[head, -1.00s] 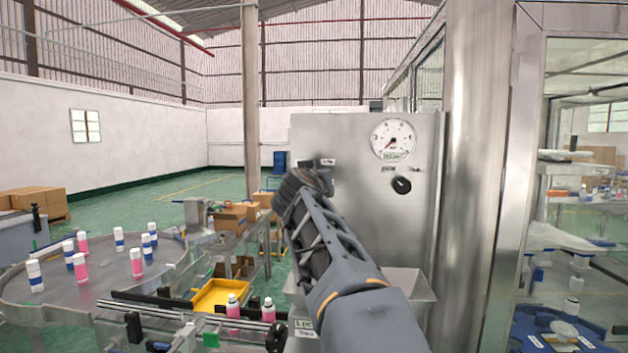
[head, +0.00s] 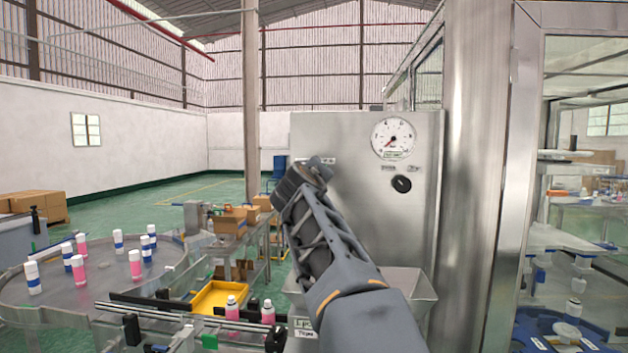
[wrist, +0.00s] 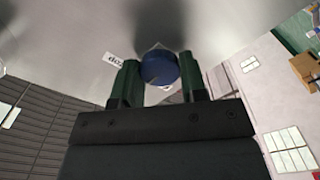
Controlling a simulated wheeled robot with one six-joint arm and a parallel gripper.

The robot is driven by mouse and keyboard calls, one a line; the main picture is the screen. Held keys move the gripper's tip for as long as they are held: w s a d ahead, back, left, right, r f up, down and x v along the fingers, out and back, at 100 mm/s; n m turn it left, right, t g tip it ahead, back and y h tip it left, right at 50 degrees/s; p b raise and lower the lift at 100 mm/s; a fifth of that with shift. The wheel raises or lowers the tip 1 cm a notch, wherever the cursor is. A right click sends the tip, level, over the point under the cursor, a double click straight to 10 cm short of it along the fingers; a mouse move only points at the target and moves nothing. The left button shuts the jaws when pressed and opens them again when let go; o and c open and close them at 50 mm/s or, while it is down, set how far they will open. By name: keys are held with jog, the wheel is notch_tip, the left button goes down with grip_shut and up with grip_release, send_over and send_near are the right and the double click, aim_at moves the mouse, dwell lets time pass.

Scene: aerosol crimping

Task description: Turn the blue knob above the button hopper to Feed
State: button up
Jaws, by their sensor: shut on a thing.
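In the wrist view the blue knob (wrist: 159,68) sits on the grey metal panel, between the two green fingertips of my gripper (wrist: 158,78), which is shut on it. A small white label with dark letters lies just left of the knob; its text is not clear. In the head view my gripper (head: 308,175) is at the left part of the steel panel (head: 345,135), and my arm hides the knob there. The steel hopper (head: 408,284) is below the panel, partly behind my arm.
A pressure gauge (head: 393,138) and a black knob (head: 402,184) are on the panel to the right of my gripper. A steel post (head: 475,180) stands further right. Below left are a yellow tray (head: 222,296) and a round table (head: 60,292) with several cans.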

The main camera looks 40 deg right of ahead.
jog(key=shift+n+p, duration=0.7)
jog(key=shift+n, duration=3.9)
jog(key=o, duration=0.9)
jog(key=b+v, duration=0.4)
jog(key=v, duration=1)
jog(key=shift+b, duration=0.35)
jog(key=shift+d, duration=0.1)
